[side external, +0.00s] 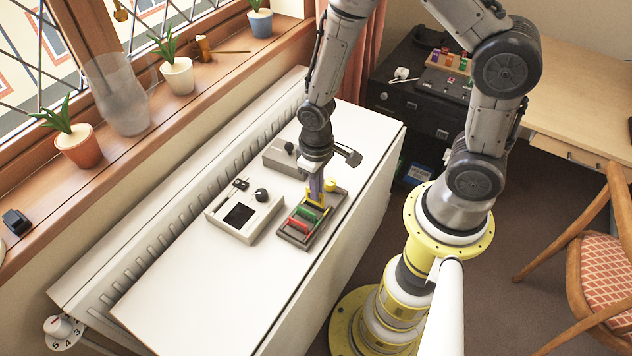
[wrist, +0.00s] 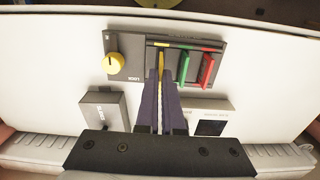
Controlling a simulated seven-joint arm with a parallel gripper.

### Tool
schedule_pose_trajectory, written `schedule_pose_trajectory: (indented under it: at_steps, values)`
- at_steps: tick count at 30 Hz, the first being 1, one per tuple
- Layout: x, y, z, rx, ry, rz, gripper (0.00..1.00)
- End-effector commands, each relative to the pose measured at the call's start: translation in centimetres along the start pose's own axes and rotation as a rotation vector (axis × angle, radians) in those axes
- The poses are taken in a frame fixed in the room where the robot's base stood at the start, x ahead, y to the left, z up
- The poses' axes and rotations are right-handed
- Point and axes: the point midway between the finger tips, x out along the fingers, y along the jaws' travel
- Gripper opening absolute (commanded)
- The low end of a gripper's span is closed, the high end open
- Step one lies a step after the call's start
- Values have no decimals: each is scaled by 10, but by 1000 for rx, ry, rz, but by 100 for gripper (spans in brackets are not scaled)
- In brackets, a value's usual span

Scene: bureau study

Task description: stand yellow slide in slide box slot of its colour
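The yellow slide (wrist: 161,66) is upright between the two purple fingers of my gripper (wrist: 161,86), which are closed on it. In the wrist view it lines up with the yellow-marked slot of the dark grey slide box (wrist: 126,43). In the side view my gripper (side external: 316,190) points down over the far part of the slide box (side external: 291,238). The fingers hide much of the slide, and I cannot tell how deep its lower edge sits. A green slide (wrist: 184,68) and a red slide (wrist: 207,69) stand upright in the slots beside it.
A yellow knob (wrist: 116,63) is on the slide box. A grey device with a dark screen (side external: 240,215) stands left of the box, and a smaller grey box (side external: 281,155) is behind. The white top (side external: 215,295) is clear towards the front.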

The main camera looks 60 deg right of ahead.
Motion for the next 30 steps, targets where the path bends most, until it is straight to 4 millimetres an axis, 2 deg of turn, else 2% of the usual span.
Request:
schedule_pose_trajectory:
  at_steps: [30]
  values:
    - [8,0,0,-1,-3,0,0]
